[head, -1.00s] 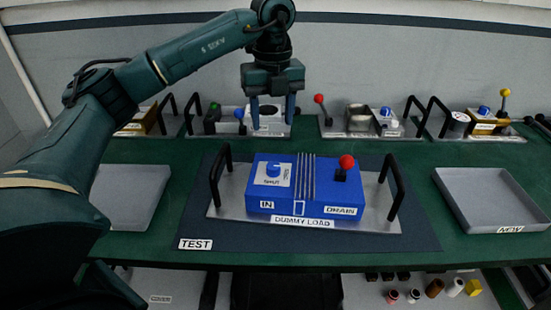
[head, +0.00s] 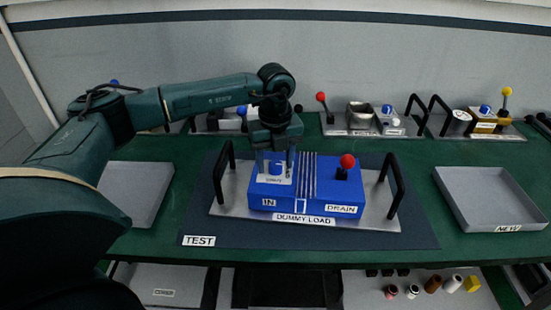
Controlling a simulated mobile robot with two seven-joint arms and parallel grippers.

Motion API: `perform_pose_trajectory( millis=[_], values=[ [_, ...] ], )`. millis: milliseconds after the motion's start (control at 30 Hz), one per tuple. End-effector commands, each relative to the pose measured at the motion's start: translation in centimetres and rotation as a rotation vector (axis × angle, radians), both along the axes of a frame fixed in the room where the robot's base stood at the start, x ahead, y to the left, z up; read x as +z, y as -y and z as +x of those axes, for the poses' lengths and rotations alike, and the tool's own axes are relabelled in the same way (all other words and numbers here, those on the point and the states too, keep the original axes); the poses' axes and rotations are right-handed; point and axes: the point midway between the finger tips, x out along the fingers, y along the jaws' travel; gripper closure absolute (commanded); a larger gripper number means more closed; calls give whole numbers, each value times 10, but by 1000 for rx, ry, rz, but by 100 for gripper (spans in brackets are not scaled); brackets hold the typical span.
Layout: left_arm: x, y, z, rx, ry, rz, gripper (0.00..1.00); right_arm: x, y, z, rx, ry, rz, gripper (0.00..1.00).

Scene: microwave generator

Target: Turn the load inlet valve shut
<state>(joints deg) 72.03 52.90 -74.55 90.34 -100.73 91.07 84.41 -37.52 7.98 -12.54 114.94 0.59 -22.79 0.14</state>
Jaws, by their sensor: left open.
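The dummy load (head: 265,199) is a blue box on a metal plate with two black handles, on the dark TEST mat (head: 330,236). Its blue inlet knob (head: 276,169) sits on a white label above the IN mark. A red-ball lever (head: 347,162) stands at the DRAIN side. My left gripper (head: 276,165) is open and points down, its fingers either side of the knob or just above it. I cannot tell whether they touch it. The gripper partly hides the knob and label. My right gripper is not in view.
A grey tray (head: 140,168) lies at left, partly behind my arm, and an empty tray marked NEW (head: 491,185) at right. Several units with levers and handles line the back of the green bench (head: 418,205). Small parts lie on a shelf below.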

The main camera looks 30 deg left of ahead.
Motion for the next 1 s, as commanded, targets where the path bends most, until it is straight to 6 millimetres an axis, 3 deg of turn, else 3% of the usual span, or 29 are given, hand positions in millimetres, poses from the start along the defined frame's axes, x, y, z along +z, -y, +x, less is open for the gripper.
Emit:
perform_pose_trajectory(
  millis=[567,1000],
  values=[
    [1,0,0,0,0,0,91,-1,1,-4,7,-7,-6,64],
    [-1,0,0,-93,1,-1,93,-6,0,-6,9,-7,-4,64]
  ],
)
